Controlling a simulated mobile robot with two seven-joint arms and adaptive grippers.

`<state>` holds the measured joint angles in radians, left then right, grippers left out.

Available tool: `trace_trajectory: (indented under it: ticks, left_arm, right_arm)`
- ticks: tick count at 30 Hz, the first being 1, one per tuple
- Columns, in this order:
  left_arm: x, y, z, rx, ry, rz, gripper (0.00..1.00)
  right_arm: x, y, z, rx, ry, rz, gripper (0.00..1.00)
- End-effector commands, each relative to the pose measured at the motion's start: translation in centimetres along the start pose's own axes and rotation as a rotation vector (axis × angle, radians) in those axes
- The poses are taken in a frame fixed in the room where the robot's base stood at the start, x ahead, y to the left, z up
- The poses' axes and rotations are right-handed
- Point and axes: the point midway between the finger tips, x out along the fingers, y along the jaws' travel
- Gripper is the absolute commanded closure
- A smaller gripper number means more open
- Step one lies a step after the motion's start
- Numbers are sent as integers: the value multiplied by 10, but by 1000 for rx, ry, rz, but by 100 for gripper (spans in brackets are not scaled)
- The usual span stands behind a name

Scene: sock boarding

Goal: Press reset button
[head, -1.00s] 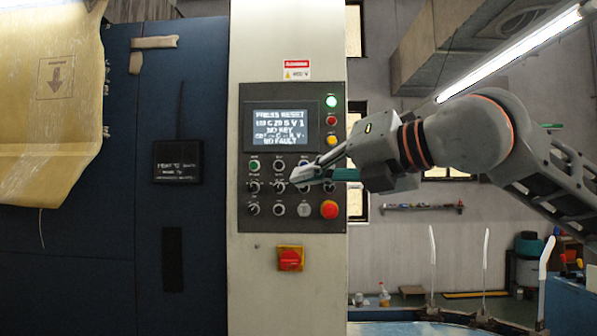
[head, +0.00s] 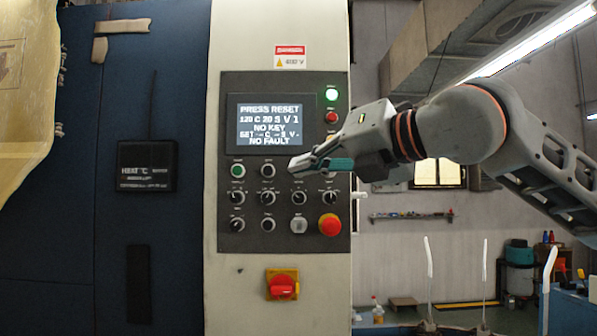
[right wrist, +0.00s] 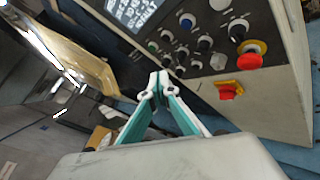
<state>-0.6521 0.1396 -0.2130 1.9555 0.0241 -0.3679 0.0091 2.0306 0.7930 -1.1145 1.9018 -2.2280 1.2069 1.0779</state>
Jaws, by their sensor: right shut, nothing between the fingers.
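The control panel (head: 226,120) has a lit screen (head: 268,122) reading "PRESS RESET", "NO KEY" and "NO FAULT". Below it are a green button (head: 238,171), a dark button (head: 268,171), several knobs, and a pale grey button (head: 299,225) left of a red mushroom button (head: 329,226). Their labels are too small to read. My right gripper (head: 296,166) is shut and empty, in front of the upper button row, hiding part of it. In the right wrist view its fingertips (right wrist: 158,82) meet, apart from the panel, and the pale grey button (right wrist: 219,61) shows too. My left gripper is out of view.
A red rotary switch on a yellow plate (head: 283,284) sits below the panel. Green, red and yellow lamps line the screen's right side. A black heat display box (head: 147,166) is on the blue wall at left. Upright white forms (head: 485,269) stand at lower right.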

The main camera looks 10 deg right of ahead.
Motion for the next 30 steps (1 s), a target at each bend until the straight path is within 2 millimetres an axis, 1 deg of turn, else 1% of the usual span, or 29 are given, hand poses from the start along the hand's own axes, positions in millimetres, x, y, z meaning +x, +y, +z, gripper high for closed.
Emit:
trace_trajectory:
  ticks: [4, 8, 15, 18, 24, 30]
  left_arm:
    - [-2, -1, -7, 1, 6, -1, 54]
    - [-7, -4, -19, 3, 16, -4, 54]
    - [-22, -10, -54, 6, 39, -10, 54]
    - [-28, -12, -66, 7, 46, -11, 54]
    - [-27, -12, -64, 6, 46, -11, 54]
    - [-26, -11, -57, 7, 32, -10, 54]
  right_arm:
    - [4, -2, 4, 1, 0, -1, 100]
    - [12, -8, 12, 2, 0, -1, 100]
    - [32, -22, 30, 2, 0, -2, 100]
    - [41, -29, 35, 2, 0, -3, 100]
    - [56, -41, 40, 2, 2, -1, 100]
    - [61, -45, 44, 2, 1, 0, 100]
